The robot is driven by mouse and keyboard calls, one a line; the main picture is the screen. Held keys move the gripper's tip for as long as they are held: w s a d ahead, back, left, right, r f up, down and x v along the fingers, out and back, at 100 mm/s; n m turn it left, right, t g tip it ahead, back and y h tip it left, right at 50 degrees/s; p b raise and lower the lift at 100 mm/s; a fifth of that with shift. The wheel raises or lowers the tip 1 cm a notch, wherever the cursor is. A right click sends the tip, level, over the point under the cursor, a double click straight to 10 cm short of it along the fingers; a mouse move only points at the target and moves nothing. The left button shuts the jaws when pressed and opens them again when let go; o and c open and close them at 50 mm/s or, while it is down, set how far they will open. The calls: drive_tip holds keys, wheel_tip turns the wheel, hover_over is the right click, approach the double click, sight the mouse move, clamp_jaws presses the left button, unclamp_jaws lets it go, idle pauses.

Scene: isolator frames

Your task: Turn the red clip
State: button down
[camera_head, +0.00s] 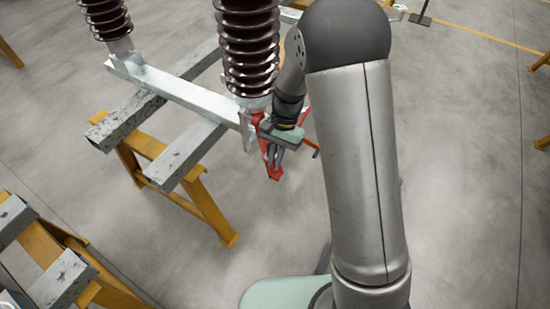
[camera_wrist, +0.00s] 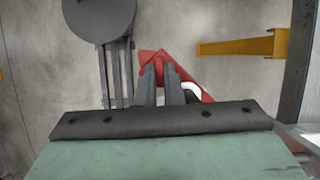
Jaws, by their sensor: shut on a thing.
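The red clip (camera_head: 272,164) is at the end of the metal frame, just below the brown ribbed insulator (camera_head: 249,48). In the wrist view the red clip (camera_wrist: 186,82) shows around and behind my fingertips. My gripper (camera_head: 277,153) reaches down to the clip, and in the wrist view my gripper (camera_wrist: 158,75) has its two dark fingers close together with red between their tips. It is shut on the clip. The fingers and gripper body hide part of the clip.
A galvanized steel beam (camera_head: 180,92) carries the insulators and rests on grey bars over yellow trestles (camera_head: 206,210). A second brown insulator (camera_head: 104,18) stands at the upper left. A yellow beam (camera_wrist: 240,47) shows in the wrist view.

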drive_tip(key=m, duration=0.2)
drive_tip(key=m+t+y, duration=0.1)
drive_tip(key=m, duration=0.1)
drive_tip(key=shift+d+m+y+b, duration=0.1)
drive_tip(key=shift+m+y+b, duration=0.2)
drive_tip(key=shift+s+m+t+y, duration=0.15)
drive_tip(key=shift+m+t, duration=0.4)
drive_tip(key=shift+m, duration=0.7)
drive_tip(key=shift+m+t+y, duration=0.25)
drive_tip(key=shift+m+t, duration=0.3)
drive_tip(key=shift+m, duration=0.7)
drive_tip(key=c, duration=1.6)
unclamp_jaws()
drive_tip(key=shift+o, duration=0.2)
drive_tip(key=shift+r, duration=0.1)
drive_tip(key=v, duration=1.7)
drive_tip(key=shift+r, duration=0.2)
